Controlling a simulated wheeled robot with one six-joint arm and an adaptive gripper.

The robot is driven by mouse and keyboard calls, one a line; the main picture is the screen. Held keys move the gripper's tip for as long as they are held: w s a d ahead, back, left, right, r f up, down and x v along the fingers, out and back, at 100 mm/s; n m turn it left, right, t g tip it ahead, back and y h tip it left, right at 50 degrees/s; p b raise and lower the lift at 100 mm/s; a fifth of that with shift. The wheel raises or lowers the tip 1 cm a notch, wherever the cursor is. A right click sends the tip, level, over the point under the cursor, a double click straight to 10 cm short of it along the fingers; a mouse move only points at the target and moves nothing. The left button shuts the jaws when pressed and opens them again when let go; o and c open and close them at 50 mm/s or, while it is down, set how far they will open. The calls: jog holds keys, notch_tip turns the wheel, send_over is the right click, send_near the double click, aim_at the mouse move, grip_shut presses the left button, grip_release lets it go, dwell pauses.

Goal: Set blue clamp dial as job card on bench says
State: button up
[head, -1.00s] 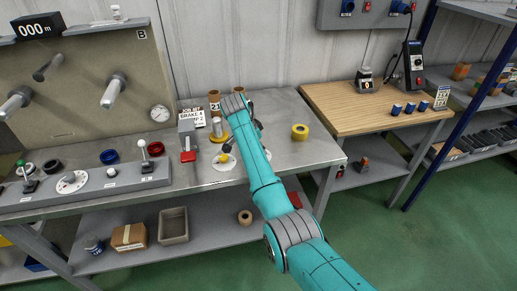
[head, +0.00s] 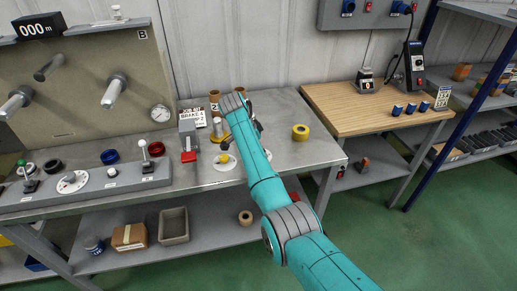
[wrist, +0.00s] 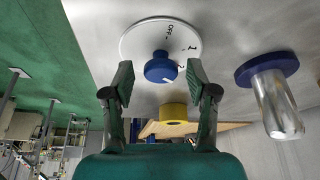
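The blue clamp dial (wrist: 161,68) is a round knob on a white disc marked OFF and 1 in the wrist view. My gripper (wrist: 156,82) is open, with one finger on each side of the knob and visible gaps between. In the head view my arm hides the blue dial and most of the gripper. The job card (head: 192,117) stands at the back of the bench (head: 290,155); its brake line reads 4, and the lower line, partly covered, seems to end in 2.
A yellow dial (head: 225,159) on a white disc lies left of my arm. A yellow tape roll (head: 300,132) is to the right, also in the wrist view (wrist: 174,121). A metal post with a blue collar (wrist: 275,100) stands near the right finger. Bench right of the roll is clear.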

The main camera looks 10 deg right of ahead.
jog(key=shift+r, duration=0.1)
jog(key=v, duration=1.2)
jog(key=shift+s+a, duration=0.1)
jog(key=shift+s, duration=0.05)
